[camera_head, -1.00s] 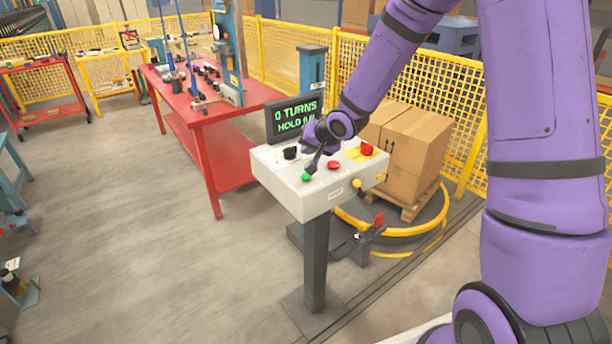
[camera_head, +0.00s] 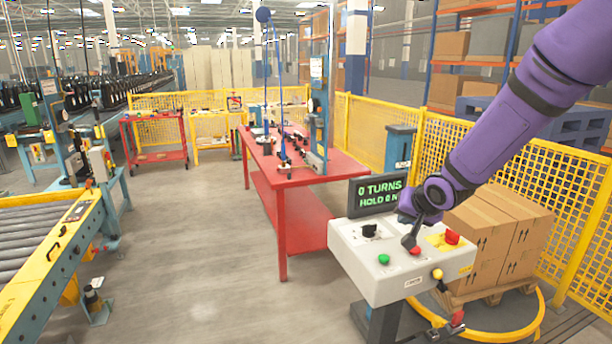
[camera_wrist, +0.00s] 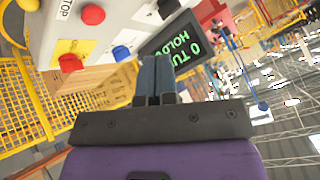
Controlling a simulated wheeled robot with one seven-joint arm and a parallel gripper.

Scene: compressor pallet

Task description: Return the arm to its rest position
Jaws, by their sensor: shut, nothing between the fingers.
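My gripper (camera_head: 410,242) is shut and empty, its fingers pointing down over the white control box (camera_head: 350,240). In the head view the tips overlap the flat red button (camera_head: 415,251); whether they touch it I cannot tell. The green button (camera_head: 384,259) is to the left of the tips, clear of them. In the wrist view the closed fingers (camera_wrist: 157,70) show in front of the display (camera_wrist: 186,42), with the red button (camera_wrist: 93,14) off to the upper left. My purple arm reaches in from the upper right.
The display (camera_head: 380,192) reads "0 TURNS" above a partly covered "HOLD" line. Boxes (camera_head: 485,245) stand on a pallet behind the control box. Yellow mesh fencing (camera_head: 455,150) runs behind. A red workbench (camera_head: 300,180) and a roller conveyor (camera_head: 30,235) are left, with open floor between.

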